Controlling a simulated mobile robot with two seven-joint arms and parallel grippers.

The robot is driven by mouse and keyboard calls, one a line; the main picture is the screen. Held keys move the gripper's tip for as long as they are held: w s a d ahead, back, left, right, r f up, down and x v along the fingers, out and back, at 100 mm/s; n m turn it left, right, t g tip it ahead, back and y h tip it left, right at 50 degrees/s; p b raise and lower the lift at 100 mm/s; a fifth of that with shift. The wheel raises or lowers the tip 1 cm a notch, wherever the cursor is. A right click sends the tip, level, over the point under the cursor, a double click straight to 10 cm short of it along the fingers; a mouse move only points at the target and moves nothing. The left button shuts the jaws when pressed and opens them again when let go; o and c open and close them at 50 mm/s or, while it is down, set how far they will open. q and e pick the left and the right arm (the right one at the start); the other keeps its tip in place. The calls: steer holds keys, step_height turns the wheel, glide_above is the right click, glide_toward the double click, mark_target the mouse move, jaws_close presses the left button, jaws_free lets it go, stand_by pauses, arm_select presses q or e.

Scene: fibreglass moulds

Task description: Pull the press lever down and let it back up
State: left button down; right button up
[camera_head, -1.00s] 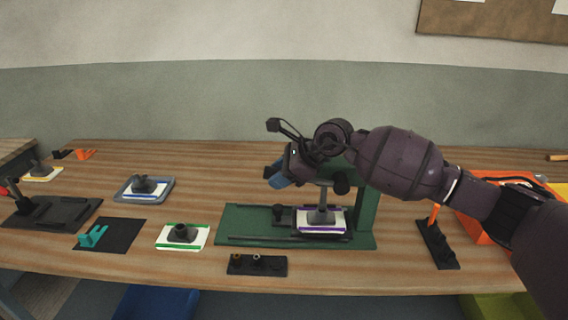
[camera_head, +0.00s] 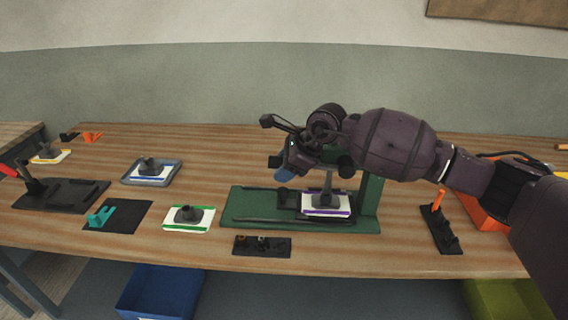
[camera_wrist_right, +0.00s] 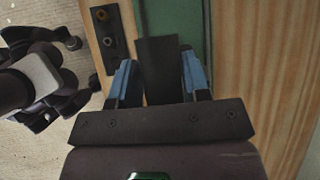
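The press (camera_head: 371,192) has a green base and upright, seen behind and below my right arm in the head view. Its grey ram (camera_head: 327,186) stands above a white plate with purple edges (camera_head: 327,211); whether they touch is unclear. My right gripper (camera_head: 285,172) is over the press, blue fingertips pointing down and left. The lever is mostly hidden in the head view.
A black block with pegs (camera_head: 262,246) lies before the press, and a green-edged plate (camera_head: 188,218) to its left. A black fixture with an orange peg (camera_head: 440,227) and an orange bin (camera_head: 483,212) are at right. A black clamp fixture (camera_head: 62,195) stands far left.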

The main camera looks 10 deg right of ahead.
steer(key=shift+o, duration=1.3)
steer(key=shift+s+f, duration=0.15)
steer(key=shift+f, duration=0.3)
steer(key=v, duration=1.1)
steer(key=shift+w+r, duration=0.25)
steer(key=shift+r, duration=0.1)
steer(key=shift+d, duration=0.15)
